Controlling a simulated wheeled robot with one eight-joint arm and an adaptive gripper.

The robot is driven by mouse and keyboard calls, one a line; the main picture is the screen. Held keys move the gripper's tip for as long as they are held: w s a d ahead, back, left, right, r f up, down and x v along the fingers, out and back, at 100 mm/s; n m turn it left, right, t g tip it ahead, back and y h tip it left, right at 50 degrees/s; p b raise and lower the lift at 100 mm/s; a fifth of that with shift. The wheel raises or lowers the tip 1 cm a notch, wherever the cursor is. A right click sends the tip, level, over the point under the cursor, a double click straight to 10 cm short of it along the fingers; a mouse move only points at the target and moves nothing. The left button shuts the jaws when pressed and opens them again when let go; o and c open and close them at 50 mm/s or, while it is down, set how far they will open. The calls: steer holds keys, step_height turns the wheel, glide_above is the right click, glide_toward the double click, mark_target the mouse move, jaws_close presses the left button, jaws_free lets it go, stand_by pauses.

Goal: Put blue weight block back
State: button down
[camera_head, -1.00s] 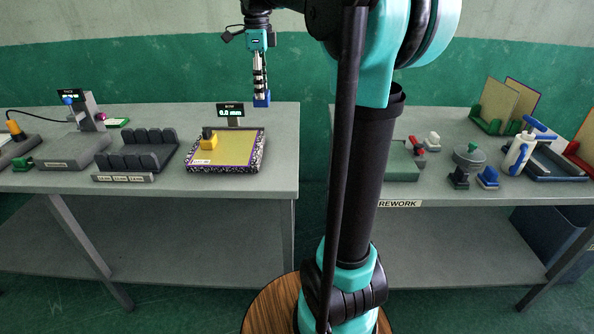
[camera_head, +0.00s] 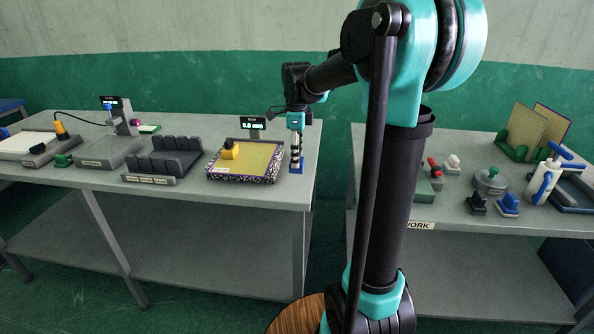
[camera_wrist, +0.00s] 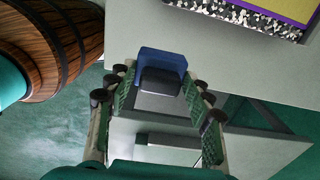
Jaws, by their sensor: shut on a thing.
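The blue weight block (camera_wrist: 162,65) is held between the fingers of my gripper (camera_wrist: 160,100) in the wrist view, with a dark grey part facing the camera. In the head view my gripper (camera_head: 296,158) points down at the right end of the left table, and the blue block (camera_head: 296,170) shows at its tip, low by the table's edge. I cannot tell whether the block touches the tabletop. My gripper is right of a speckled tray (camera_head: 243,178) with a yellow surface and a yellow block (camera_head: 230,151) on it.
A dark slotted rack (camera_head: 163,161) stands left of the tray, and a small display (camera_head: 254,124) stands behind the tray. A gap separates the left table (camera_head: 245,198) from the right table (camera_head: 460,213), which carries a white spray bottle (camera_head: 543,180) and small blocks.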

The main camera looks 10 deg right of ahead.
mark_target(297, 170)
steer(key=shift+f, duration=2.8)
steer(key=shift+f, duration=0.1)
steer(key=c, duration=0.6)
jaws_free()
steer(key=shift+c, duration=0.2)
step_height(297, 170, up, 12)
steer(key=shift+r, duration=0.1)
